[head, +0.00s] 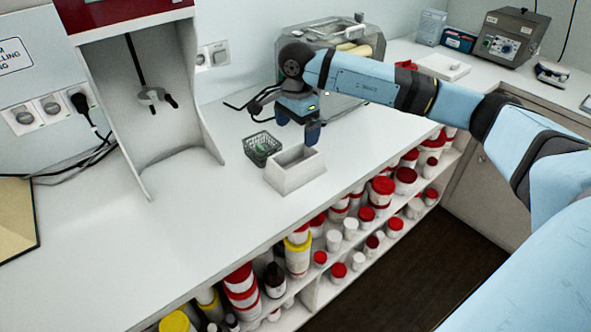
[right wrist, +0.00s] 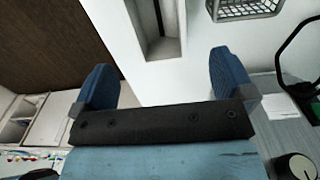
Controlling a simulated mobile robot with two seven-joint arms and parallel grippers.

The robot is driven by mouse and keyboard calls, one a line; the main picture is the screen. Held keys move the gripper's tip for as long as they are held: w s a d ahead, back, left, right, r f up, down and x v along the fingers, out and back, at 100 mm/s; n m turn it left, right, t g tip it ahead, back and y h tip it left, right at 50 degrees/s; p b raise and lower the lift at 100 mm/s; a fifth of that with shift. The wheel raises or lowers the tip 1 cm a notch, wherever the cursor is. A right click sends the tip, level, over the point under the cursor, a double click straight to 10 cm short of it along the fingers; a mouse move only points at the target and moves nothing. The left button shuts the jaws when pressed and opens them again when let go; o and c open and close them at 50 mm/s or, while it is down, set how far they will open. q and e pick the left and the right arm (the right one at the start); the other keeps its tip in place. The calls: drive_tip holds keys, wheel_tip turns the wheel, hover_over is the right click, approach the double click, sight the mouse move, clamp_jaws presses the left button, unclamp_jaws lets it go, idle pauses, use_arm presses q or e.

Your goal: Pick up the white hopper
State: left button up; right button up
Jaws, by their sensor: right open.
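The white hopper (head: 296,178) is an open-topped rectangular box standing upright on the white counter near its front edge. My right gripper (head: 300,128) is open, with its blue fingers pointing down just above and behind the hopper. In the right wrist view the hopper (right wrist: 162,50) shows at the top, between the directions of the two spread fingers and beyond their tips. Nothing is between the fingers of the right gripper (right wrist: 165,65). I see no contact with the hopper. My left gripper is not in view.
A green-grey wire basket (head: 262,148) stands close to the hopper's left; it also shows in the right wrist view (right wrist: 243,8). A clear-sided machine (head: 330,55) stands behind my right arm. Shelves of red-lidded jars (head: 380,190) lie below the counter edge.

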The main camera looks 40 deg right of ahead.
approach(295, 163)
drive_tip(key=s, duration=0.1)
drive_tip(key=s+a+f, duration=0.1)
drive_tip(key=shift+s+a+f, duration=0.2)
drive_tip(key=shift+s, duration=0.1)
drive_tip(key=shift+s+a+f+p, duration=0.15)
drive_tip(key=shift+f+p, duration=0.1)
drive_tip(key=shift+f, duration=1.15)
drive_tip(key=shift+a+f+p, duration=0.1)
drive_tip(key=shift+f+p, duration=0.1)
drive_tip(key=shift+f, duration=1.15)
drive_tip(key=c, duration=0.8)
